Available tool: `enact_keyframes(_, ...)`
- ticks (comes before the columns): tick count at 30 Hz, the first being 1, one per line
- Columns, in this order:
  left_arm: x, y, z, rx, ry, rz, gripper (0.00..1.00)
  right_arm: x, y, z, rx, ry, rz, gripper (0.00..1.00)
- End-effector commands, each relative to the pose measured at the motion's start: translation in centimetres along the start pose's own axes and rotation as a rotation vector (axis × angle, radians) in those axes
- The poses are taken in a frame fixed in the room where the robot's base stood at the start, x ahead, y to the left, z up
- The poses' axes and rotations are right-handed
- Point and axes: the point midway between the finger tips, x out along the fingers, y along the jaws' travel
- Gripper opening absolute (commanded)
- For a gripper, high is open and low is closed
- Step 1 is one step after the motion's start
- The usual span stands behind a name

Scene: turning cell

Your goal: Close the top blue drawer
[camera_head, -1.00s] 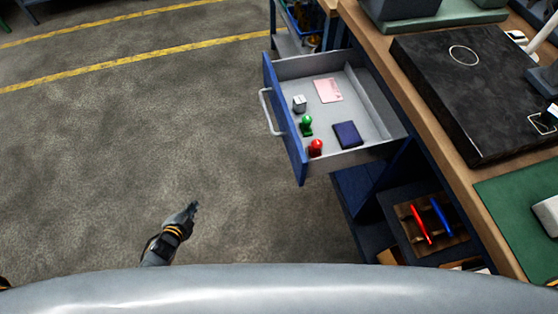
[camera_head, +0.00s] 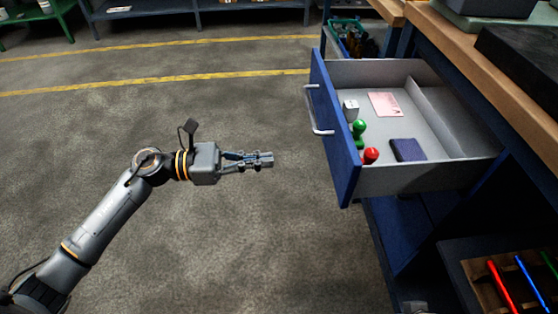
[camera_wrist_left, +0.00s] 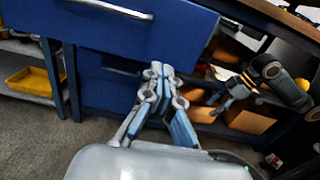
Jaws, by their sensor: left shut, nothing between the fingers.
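The top blue drawer (camera_head: 335,130) stands pulled out from the bench, with its white bar handle (camera_head: 318,110) on the front. Inside lie a pink card, a white cube, a green piece, a red piece and a dark blue booklet. My left gripper (camera_head: 268,160) is shut and empty, to the left of the drawer front and apart from it. In the left wrist view, my left gripper (camera_wrist_left: 160,68) points toward the blue drawer front (camera_wrist_left: 170,30), and the handle (camera_wrist_left: 118,8) shows at the top. My right gripper (camera_wrist_left: 220,108) shows small there; its finger state is unclear.
The wooden bench top (camera_head: 450,60) runs along the right. Below the drawer is an open shelf with a wooden rack (camera_head: 490,285) of coloured tools. Grey floor (camera_head: 260,240) is clear left of the drawer. A yellow bin (camera_wrist_left: 30,80) shows in the left wrist view.

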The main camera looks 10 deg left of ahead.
Motion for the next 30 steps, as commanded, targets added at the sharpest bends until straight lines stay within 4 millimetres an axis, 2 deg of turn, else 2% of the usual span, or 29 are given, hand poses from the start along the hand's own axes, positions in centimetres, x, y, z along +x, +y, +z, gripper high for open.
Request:
enact_keyframes(9,6.8,0.0,0.3,-0.003,-0.007,0.0,0.0,-0.5,0.0,-0.2,0.0,0.001,0.0,0.52)
enact_keyframes(15,10.3,0.1,0.2,-0.004,-0.006,0.002,0.0,-0.6,0.0,-0.2,0.0,0.0,0.0,0.52)
enact_keyframes(21,12.0,0.1,0.1,-0.006,-0.004,0.003,0.0,-0.7,0.0,-0.2,0.0,0.0,0.0,0.52)
enact_keyframes(30,12.3,0.1,0.1,-0.007,-0.003,0.004,0.0,-0.7,0.0,-0.2,-0.001,0.0,0.0,0.52)
